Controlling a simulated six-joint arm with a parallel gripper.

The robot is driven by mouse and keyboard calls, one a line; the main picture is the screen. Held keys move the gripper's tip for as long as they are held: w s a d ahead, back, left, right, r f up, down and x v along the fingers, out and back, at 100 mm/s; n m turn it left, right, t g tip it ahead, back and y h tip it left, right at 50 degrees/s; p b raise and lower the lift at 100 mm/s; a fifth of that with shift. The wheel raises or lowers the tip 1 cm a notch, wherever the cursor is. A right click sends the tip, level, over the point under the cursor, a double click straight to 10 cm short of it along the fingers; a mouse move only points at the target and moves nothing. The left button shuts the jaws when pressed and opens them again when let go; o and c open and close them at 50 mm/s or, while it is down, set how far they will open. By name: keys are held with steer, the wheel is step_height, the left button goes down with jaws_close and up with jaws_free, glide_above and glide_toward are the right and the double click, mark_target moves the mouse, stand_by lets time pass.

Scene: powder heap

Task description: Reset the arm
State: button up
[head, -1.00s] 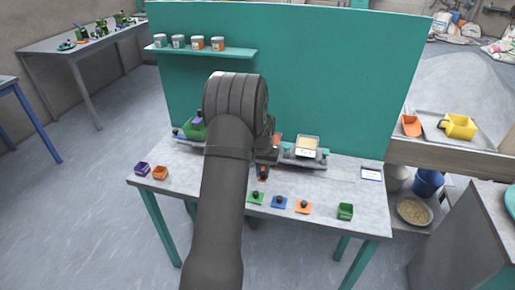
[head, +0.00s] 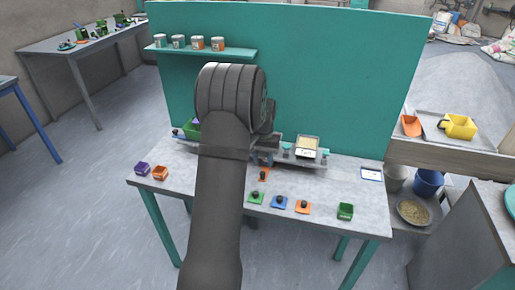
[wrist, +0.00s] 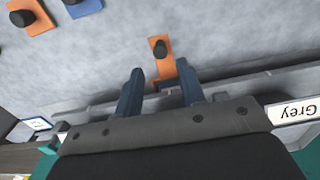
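My gripper (wrist: 160,68) shows in the wrist view with its two blue fingers apart and nothing held between them. An orange flat piece with a black knob (wrist: 162,60) lies on the grey table just beyond the fingertips, in line with the gap. In the head view, my arm hides much of the gripper, and the orange piece (head: 264,174) lies in front of it on the table. A long grey rack or scale bar (head: 310,162) runs along the back of the table behind the gripper.
Green (head: 255,197), blue (head: 279,202) and orange (head: 302,206) knobbed pieces lie in a row. A teal panel (head: 340,80) with a shelf of cups (head: 198,43) rises behind.

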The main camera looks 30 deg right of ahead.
mark_target(263, 173)
steer(key=shift+r, duration=0.85)
steer(key=shift+f, duration=3.8)
steer(key=shift+o, duration=0.2)
